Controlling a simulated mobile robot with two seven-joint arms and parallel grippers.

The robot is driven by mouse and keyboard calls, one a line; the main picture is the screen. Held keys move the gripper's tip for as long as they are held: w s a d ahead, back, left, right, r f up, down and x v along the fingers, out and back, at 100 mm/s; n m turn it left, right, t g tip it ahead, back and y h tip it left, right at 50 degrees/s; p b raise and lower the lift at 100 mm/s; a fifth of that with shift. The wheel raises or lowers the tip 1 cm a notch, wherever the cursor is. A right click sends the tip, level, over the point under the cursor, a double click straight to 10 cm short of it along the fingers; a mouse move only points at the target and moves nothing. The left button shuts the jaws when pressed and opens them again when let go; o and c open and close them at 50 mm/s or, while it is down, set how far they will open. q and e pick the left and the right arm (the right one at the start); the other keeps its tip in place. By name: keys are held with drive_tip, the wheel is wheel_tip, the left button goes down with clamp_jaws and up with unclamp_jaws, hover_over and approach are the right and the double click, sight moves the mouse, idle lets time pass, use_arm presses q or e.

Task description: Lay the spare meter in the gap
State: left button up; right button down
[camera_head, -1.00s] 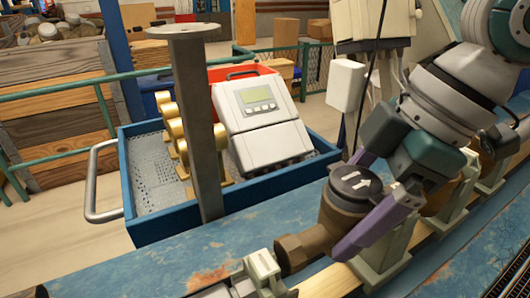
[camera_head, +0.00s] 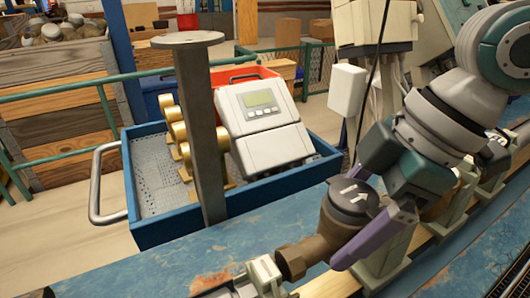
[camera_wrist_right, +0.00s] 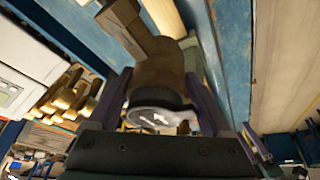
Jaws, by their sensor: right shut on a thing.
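The spare meter (camera_head: 325,238) is a brown metal body with a black round cap marked with white arrows. In the right wrist view the meter (camera_wrist_right: 160,80) sits between both purple fingers. Its threaded pipe end is close to a pale clamp (camera_head: 264,272) on the bench; I cannot tell whether they touch. The gap beneath the meter is mostly hidden. My left gripper is out of view.
A blue tray (camera_head: 262,203) behind the bench holds several brass fittings (camera_head: 179,133) and a grey box with a display (camera_head: 265,125). A grey metal post (camera_head: 208,150) stands in front of the tray. More pale supports line the bench (camera_head: 130,278) to the right.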

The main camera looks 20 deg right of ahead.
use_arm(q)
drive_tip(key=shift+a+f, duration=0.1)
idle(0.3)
use_arm(e)
drive_tip(key=shift+f+b, duration=0.35)
drive_tip(key=shift+f, duration=0.1)
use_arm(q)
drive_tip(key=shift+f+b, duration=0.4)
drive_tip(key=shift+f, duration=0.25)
use_arm(e)
drive_tip(key=shift+w+f, duration=0.1)
drive_tip(key=shift+f, duration=0.7)
drive_tip(key=shift+f, duration=0.35)
unclamp_jaws()
